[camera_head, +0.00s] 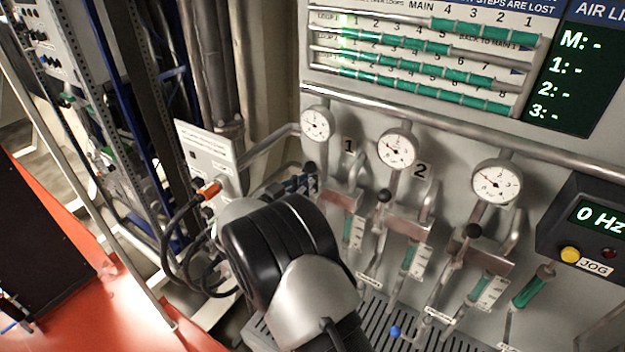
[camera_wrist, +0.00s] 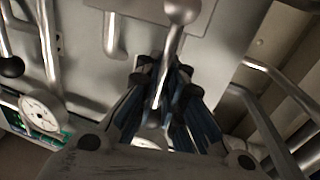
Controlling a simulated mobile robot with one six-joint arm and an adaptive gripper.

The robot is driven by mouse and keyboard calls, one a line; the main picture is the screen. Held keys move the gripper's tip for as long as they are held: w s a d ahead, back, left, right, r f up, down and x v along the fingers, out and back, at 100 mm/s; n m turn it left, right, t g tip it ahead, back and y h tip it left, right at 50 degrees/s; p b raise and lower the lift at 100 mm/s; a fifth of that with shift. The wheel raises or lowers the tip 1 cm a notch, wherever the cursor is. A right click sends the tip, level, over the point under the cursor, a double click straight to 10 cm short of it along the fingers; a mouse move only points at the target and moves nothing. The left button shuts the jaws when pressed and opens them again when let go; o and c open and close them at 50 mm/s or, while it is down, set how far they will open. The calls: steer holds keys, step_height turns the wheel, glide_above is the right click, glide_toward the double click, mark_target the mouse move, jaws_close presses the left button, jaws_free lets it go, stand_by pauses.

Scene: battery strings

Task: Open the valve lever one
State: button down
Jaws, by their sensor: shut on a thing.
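Valve lever one is a metal rod (camera_wrist: 171,45) with a rounded, greyish end (camera_wrist: 181,11) in the wrist view. My gripper (camera_wrist: 158,92), with its blue-and-black fingers, is shut around the rod. In the head view my gripper (camera_head: 300,182) is at the valve left of the number 1 marking (camera_head: 348,146). A small dark knob (camera_head: 310,167) shows right at the fingertips. My own wrist hides part of the area below this valve, and the lever's exact angle is hard to tell.
Lever two, with a black ball knob (camera_head: 384,195), stands close to the right; a third black-knobbed lever (camera_head: 473,231) is further right. Round gauges (camera_head: 397,148) and pipes line the panel.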

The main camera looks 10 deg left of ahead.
steer(key=shift+a+f, duration=0.1)
steer(key=c, duration=1.8)
jaws_free()
steer(key=shift+s+a, duration=0.1)
steer(key=shift+s, duration=0.05)
steer(key=shift+o, duration=0.4)
steer(key=v, duration=1.1)
steer(key=shift+s+a, duration=0.2)
steer(key=shift+s, duration=0.15)
